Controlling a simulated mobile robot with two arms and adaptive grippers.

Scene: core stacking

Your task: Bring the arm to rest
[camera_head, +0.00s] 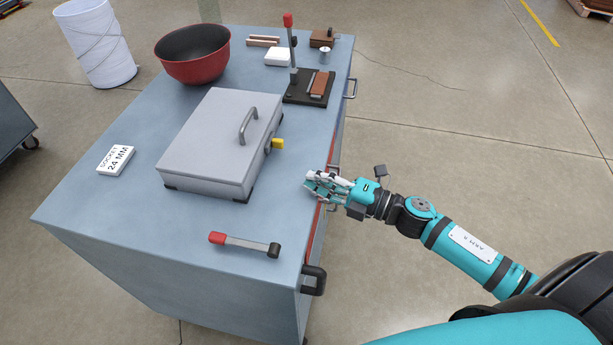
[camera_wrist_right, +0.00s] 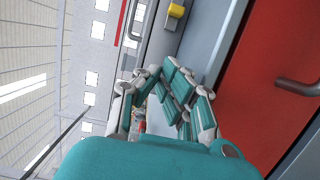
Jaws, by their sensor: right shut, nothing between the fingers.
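My right gripper (camera_head: 314,188) is at the right edge of the blue-grey workbench top, just right of the grey metal box. It is shut and empty. Its teal and pale grey finger links also show in the right wrist view (camera_wrist_right: 158,92). My right arm (camera_head: 470,248), teal with black joints, reaches in from the lower right, over the floor beside the bench. My left gripper is in neither view.
The grey box (camera_head: 212,138) with a yellow latch (camera_head: 278,143) stands near the gripper. A red-ended wrench (camera_head: 246,244) lies in front. A lever press (camera_head: 303,92) and dark red bowl (camera_head: 192,66) stand farther back. The floor (camera_head: 490,120) right of the bench is clear.

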